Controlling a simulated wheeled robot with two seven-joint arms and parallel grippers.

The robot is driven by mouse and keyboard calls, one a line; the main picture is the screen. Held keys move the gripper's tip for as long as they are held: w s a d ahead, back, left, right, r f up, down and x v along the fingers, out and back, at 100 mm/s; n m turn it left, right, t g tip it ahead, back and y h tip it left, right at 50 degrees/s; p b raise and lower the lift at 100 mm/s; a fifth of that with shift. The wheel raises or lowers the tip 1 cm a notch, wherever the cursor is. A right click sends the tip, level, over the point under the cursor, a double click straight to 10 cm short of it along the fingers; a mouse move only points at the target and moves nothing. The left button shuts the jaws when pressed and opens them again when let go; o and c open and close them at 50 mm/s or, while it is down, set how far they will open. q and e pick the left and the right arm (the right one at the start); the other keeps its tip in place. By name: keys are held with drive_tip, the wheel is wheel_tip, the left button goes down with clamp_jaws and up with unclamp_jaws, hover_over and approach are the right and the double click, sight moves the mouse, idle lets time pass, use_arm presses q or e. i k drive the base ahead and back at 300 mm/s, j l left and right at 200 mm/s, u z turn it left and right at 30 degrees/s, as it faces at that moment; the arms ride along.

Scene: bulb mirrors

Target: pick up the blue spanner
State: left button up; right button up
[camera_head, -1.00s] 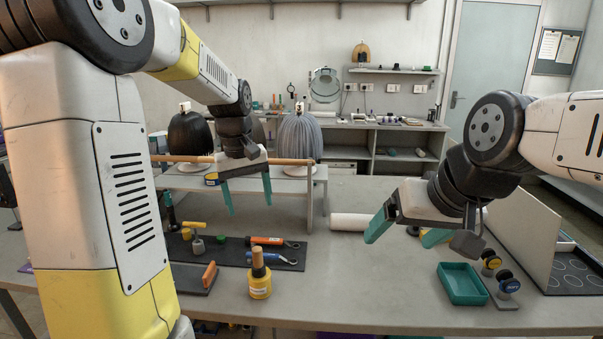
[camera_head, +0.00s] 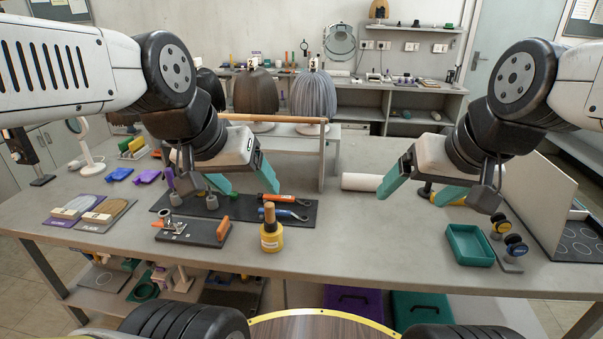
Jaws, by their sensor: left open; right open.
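The blue spanner (camera_head: 286,213) lies on a dark mat (camera_head: 244,214) near the middle of the table, its metal ring end to the right. An orange spanner (camera_head: 283,198) lies just behind it on the same mat. My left gripper (camera_head: 253,194) is open and empty, fingers pointing down, just left of and behind the two spanners in the picture. It appears to be above the mat; its exact height I cannot tell. My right gripper (camera_head: 410,200) is open and empty, well to the right of the spanners, near a white roll (camera_head: 361,182).
A wooden rail (camera_head: 273,119) stands behind my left gripper. A teal tray (camera_head: 469,246) is at right. Table between bottle and tray is clear.

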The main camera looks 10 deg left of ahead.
sight(261, 210)
drive_tip(key=u, duration=1.25)
drive_tip(key=i+j+z, duration=0.3)
drive_tip(key=i+j, duration=0.35)
drive_tip(key=i, duration=0.15)
drive_tip(key=z, duration=1.25)
drive_tip(key=j+z, duration=0.25)
drive_tip(key=z, duration=0.2)
drive_tip(key=k+j+z, duration=0.1)
drive_tip(key=z, duration=0.3)
drive_tip(key=j, duration=0.1)
